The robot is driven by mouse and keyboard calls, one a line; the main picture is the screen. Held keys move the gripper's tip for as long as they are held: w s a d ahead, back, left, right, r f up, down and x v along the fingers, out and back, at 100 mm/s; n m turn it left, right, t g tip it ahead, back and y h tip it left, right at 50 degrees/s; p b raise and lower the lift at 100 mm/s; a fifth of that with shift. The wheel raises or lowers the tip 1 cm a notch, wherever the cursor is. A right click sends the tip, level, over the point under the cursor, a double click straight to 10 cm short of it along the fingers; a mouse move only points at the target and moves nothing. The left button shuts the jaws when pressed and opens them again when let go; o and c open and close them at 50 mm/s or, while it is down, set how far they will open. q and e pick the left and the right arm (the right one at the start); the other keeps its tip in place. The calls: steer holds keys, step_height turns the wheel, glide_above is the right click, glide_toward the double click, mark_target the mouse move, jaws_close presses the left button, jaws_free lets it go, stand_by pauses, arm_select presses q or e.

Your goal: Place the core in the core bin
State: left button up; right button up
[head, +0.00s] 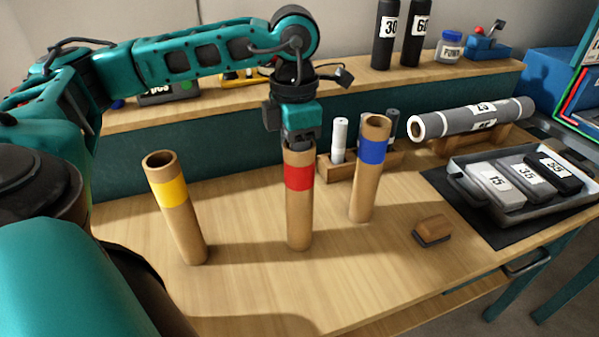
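Three brown cardboard cores stand on the wooden bench: one with a yellow band (172,191) at left, tilted in the picture, one with a red band (299,177) in the middle, one with a blue band (372,149) to its right. My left gripper (299,141) points down at the top of the red-banded core, and its fingers meet the rim there. The gripper hides most of that core's opening, and whether the fingers are closed on it is unclear. My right gripper is out of view. I cannot make out a core bin.
A grey roll (470,118) lies on a wooden cradle at right. A metal tray (466,190) holds labelled grey and black blocks. A small brown block (432,228) lies on the bench. A wooden holder (336,171) with markers stands behind the cores. The front middle is clear.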

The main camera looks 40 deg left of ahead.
arm_select(q)
steer(key=shift+c, duration=0.3)
jaws_close()
steer(key=shift+r, duration=0.1)
